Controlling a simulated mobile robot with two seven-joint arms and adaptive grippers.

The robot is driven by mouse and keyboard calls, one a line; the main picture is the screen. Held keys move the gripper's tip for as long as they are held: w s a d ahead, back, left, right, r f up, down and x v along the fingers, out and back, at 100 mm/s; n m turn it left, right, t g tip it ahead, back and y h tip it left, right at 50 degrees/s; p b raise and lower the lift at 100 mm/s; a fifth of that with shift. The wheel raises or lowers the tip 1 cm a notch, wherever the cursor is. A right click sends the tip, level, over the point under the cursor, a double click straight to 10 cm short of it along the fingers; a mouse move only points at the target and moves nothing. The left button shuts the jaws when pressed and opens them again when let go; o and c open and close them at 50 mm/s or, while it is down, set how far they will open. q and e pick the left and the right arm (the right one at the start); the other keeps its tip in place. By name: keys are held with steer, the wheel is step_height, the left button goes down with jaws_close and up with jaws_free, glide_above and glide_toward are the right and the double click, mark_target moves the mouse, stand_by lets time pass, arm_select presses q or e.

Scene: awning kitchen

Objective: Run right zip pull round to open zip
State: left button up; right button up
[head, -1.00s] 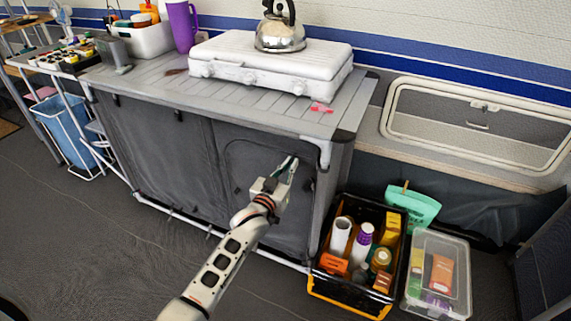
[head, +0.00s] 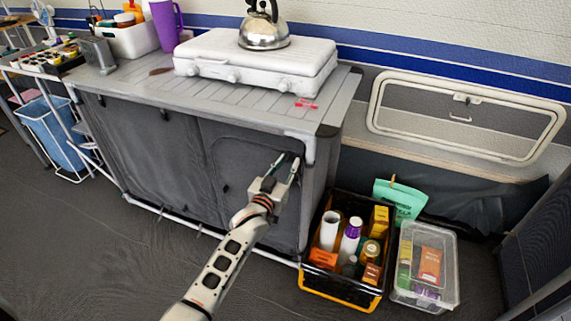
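The grey fabric cabinet has a right front panel (head: 240,185) with an arched zip seam, and the panel looks closed. The zip pull is too small to make out, or is hidden by my gripper.
A black and orange crate (head: 338,290) of bottles and boxes stands on the floor right of the cabinet. A clear tub (head: 450,280) stands beside it. A white stove (head: 255,62) with a kettle (head: 264,30) sits on the worktop. The floor at front left is clear.

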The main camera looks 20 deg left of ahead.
arm_select(q)
steer(key=shift+a, duration=0.15)
steer(key=s, duration=1.2)
steer(key=shift+a, duration=0.45)
arm_select(e)
steer(key=shift+s+f, duration=0.1)
steer(key=shift+s, duration=0.1)
arm_select(q)
steer(key=s+f+m+g+p, duration=0.1)
steer(key=s+f+g+p, duration=0.1)
steer(key=s, duration=0.9)
steer(key=s+d+f+m+g+p, duration=0.1)
steer(key=s+f+g+p, duration=0.2)
steer(key=s, duration=0.9)
steer(key=s+d+f+m+g+h+p, duration=0.1)
steer(key=s+f+g+p, duration=0.1)
steer(key=s+p, duration=0.4)
steer(key=s, duration=0.5)
steer(key=shift+s+f, duration=0.15)
arm_select(e)
steer(key=shift+m, duration=0.4)
steer(key=r, duration=0.2)
steer(key=s+r, duration=0.1)
steer(key=r, duration=0.2)
steer(key=shift+s+a+r, duration=0.15)
steer(key=shift+r, duration=0.05)
